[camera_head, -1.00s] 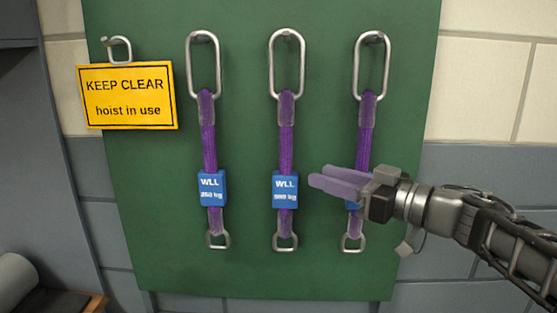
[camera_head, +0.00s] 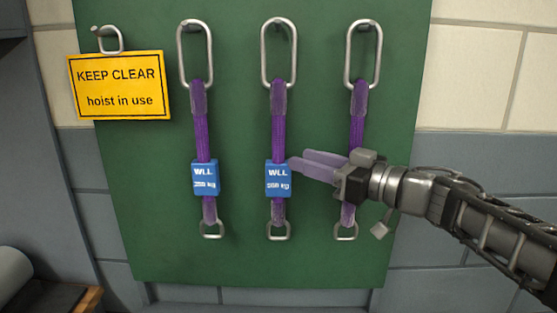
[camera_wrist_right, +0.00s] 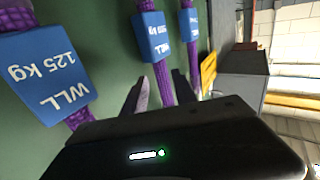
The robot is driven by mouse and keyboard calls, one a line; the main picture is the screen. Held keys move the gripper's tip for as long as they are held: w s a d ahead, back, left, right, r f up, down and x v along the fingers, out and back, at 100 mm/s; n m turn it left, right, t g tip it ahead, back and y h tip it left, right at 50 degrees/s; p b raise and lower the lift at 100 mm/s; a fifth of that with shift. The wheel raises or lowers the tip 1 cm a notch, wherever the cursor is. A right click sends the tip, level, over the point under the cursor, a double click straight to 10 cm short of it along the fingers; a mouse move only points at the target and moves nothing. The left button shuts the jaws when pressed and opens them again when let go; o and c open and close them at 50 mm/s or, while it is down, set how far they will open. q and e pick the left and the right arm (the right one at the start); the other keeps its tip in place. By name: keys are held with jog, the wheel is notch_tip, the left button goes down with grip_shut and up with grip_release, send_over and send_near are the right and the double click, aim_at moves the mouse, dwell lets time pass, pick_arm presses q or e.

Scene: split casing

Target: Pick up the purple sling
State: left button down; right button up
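Three purple slings hang from steel rings on a green board, each with a blue WLL tag. The left sling (camera_head: 202,138) has a tag reading about 250 kg. The middle sling (camera_head: 278,135) has a tag that seems to read 500 kg. The right sling (camera_head: 357,130) has its tag hidden behind my right gripper in the head view; its tag (camera_wrist_right: 45,75) reads 125 kg in the wrist view. My right gripper (camera_head: 298,161) is open, its fingertips pointing left beside the middle sling's tag. In the wrist view, the middle strap shows between the fingers; contact cannot be told. My left gripper is out of view.
A yellow "KEEP CLEAR hoist in use" sign (camera_head: 120,87) hangs on a hook at the board's upper left. The green board (camera_head: 240,262) is bare below the slings. A grey roll (camera_head: 12,275) lies at the lower left.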

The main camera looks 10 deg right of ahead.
aim_at(284, 154)
jog(key=x, duration=0.5)
dwell(0.5)
grip_shut()
dwell(1.3)
